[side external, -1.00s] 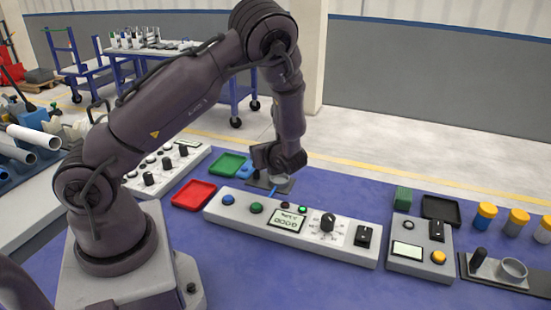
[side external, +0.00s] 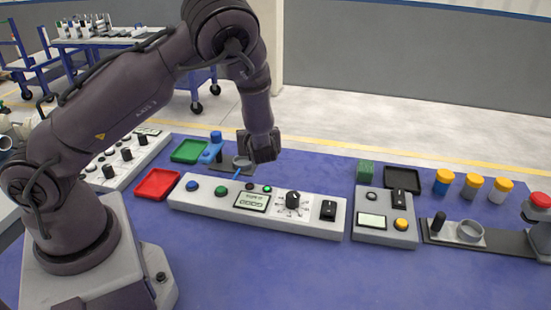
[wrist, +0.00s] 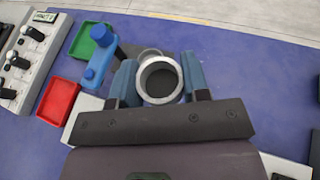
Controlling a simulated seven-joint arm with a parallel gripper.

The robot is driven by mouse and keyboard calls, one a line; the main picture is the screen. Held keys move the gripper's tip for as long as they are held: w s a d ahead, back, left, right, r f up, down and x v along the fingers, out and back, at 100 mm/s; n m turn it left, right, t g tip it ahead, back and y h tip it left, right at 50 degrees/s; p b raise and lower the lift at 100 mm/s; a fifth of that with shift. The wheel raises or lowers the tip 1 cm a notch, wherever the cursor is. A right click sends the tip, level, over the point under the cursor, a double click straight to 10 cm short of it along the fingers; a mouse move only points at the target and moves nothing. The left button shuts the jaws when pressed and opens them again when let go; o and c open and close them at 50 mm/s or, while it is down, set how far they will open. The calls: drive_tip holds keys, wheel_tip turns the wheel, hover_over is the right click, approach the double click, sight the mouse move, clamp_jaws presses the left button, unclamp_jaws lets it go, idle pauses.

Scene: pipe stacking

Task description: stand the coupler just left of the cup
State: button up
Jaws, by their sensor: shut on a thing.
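My gripper (side external: 262,150) is at the back of the blue table, beside a pale round fitting (side external: 242,162) on a dark plate. In the wrist view, its blue-padded fingers (wrist: 160,80) are shut on a short grey hollow tube, which looks like the coupler (wrist: 144,82). Its open end faces the camera. A thin pale ring (wrist: 150,52) shows just beyond it, perhaps the fitting's rim. The side view hides most of the held tube. Another pale cup-like ring (side external: 470,231) stands on a plate at right; I cannot tell which ring is the cup.
A blue upright piece (side external: 212,148) stands left of the fitting, near the green tray (side external: 190,151) and red tray (side external: 158,184). A long control panel (side external: 258,206) lies in front. Several yellow-capped jars (side external: 472,186) stand at right.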

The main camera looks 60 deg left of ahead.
drive_tip(key=w+a+f, duration=0.1)
drive_tip(key=w+f, duration=0.1)
drive_tip(key=w+a+f, duration=0.1)
drive_tip(key=w+f, duration=0.2)
drive_tip(key=w+a+f, duration=0.1)
drive_tip(key=w+f, duration=0.1)
drive_tip(key=shift+w+a+f, duration=0.1)
drive_tip(key=shift+w+f, duration=0.1)
drive_tip(key=shift+w, duration=0.1)
drive_tip(key=shift+w+f, duration=0.1)
drive_tip(key=shift+f, duration=1.5)
drive_tip(key=o, duration=0.9)
drive_tip(key=shift+f, duration=0.15)
